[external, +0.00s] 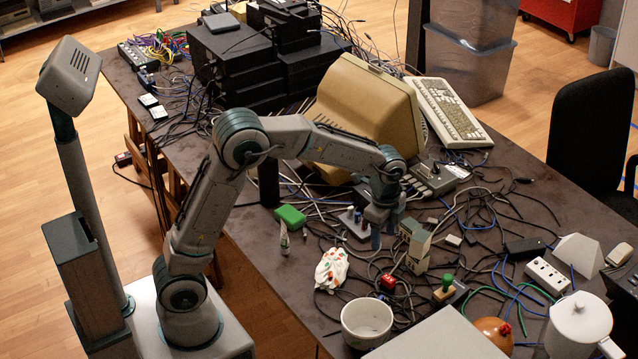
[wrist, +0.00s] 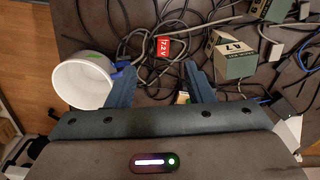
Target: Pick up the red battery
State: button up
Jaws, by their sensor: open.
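The red battery (external: 387,282) lies on the dark table among black cables, in front of my gripper (external: 382,234) in the external view. In the wrist view the battery (wrist: 170,47) shows a white "7.2 V" mark and lies beyond the fingertips, roughly in line with the gap between them. My gripper (wrist: 160,82) is open and points down, with its blue fingers wide apart. Nothing is held between them. The battery is apart from both fingers, and cables lie around it.
A white bowl (external: 367,322) stands near the battery and shows close to the left finger in the wrist view (wrist: 82,84). A crumpled white cloth (external: 332,269), a green-knobbed stamp (external: 445,287) and beige boxes (external: 416,245) stand nearby. Loose cables cover much of the table.

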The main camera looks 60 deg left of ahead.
aim_at(389, 278)
jog(key=shift+m, duration=0.7)
jog(key=f, duration=0.4)
jog(key=w+d+f, duration=0.1)
jog(key=f, duration=0.7)
jog(key=shift+w+d, duration=0.35)
notch_tip(389, 278, down, 5)
jog(key=shift+s+d+f, duration=0.1)
jog(key=shift+s+d, duration=0.05)
grip_shut()
